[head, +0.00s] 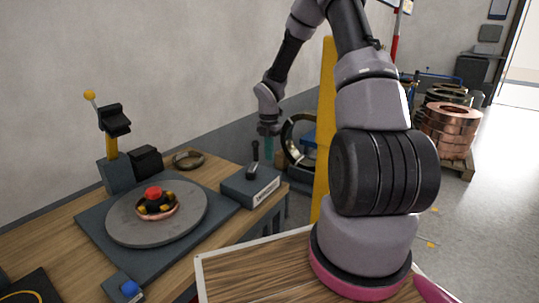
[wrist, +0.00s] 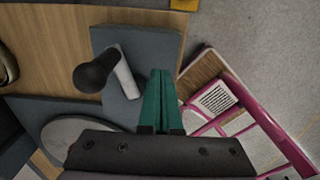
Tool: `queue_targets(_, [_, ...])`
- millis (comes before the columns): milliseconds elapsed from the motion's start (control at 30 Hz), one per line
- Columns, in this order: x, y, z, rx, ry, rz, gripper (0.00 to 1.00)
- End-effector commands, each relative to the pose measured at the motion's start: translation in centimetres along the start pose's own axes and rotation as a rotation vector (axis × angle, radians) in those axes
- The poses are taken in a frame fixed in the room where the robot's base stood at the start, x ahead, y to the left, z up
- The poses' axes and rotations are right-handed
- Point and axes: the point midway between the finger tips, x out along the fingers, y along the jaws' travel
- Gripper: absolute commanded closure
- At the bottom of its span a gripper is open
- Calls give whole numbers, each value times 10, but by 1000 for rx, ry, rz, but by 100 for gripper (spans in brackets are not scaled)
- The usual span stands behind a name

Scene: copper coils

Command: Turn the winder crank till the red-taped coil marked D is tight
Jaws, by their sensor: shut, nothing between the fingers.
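A round grey turntable (head: 190,212) sits on a dark base plate on the workbench. On its middle is a small copper coil (head: 172,212) around a hub with a red top (head: 153,192) and yellow pieces. I cannot make out red tape or a letter D. A grey box (head: 235,188) with a pale label carries an upright black-handled lever (head: 253,160), perhaps the crank. My gripper (head: 268,129) is above this box; its green fingers are together and empty. In the wrist view the fingers (wrist: 161,80) are right of the lever's black knob (wrist: 92,76), apart from it in the picture.
A post with a yellow ball (head: 89,96) and black head stands behind the turntable. A loose ring (head: 188,160) lies at the bench's back. A small box with a blue button (head: 130,289) is in front. A yellow post (head: 325,130) and stacked copper coils (head: 450,130) stand right.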

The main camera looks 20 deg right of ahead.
Motion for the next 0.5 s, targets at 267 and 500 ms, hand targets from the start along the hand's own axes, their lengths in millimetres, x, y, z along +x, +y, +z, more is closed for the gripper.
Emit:
queue_targets(267, [1,20,10,0,1,0,100])
queue_targets(500, [0,24,12,0,1,0,100])
